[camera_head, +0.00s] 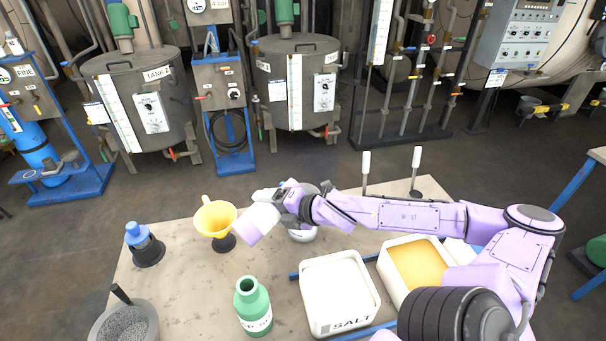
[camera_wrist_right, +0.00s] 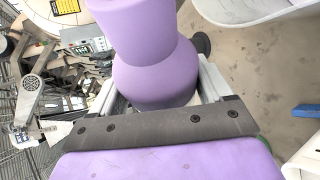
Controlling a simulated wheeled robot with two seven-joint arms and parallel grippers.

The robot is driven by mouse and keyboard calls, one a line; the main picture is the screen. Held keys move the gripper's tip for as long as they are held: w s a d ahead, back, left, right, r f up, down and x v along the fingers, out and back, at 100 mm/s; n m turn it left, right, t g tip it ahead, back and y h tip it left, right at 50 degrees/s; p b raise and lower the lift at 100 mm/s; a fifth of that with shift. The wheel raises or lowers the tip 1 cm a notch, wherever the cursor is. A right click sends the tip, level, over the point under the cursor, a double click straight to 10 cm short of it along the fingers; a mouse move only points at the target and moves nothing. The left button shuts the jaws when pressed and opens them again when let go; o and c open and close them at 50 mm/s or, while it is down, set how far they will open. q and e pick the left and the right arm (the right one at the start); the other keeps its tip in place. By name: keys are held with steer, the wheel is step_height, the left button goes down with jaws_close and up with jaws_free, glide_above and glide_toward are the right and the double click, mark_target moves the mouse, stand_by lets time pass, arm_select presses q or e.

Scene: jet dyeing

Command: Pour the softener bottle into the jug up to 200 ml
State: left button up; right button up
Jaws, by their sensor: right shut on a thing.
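My right gripper (camera_head: 286,203) is shut on a pale lavender bottle, which I take for the softener bottle (camera_head: 258,223). The bottle is tilted, its free end down and to the left, above the table beside the yellow funnel. In the right wrist view the lavender bottle (camera_wrist_right: 152,70) fills the space between the fingers. A white rounded vessel (camera_head: 303,234) stands partly hidden behind the gripper and wrist; I cannot tell whether it is the jug. No volume marks or flowing liquid can be made out. My left gripper is not in view.
A yellow funnel (camera_head: 214,218) sits on a black stand. Tanks stand behind.

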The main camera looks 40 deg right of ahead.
steer(key=shift+d+r+m+y+p, duration=0.35)
steer(key=shift+r+p, duration=0.2)
steer(key=shift+p, duration=0.3)
stand_by(1.6)
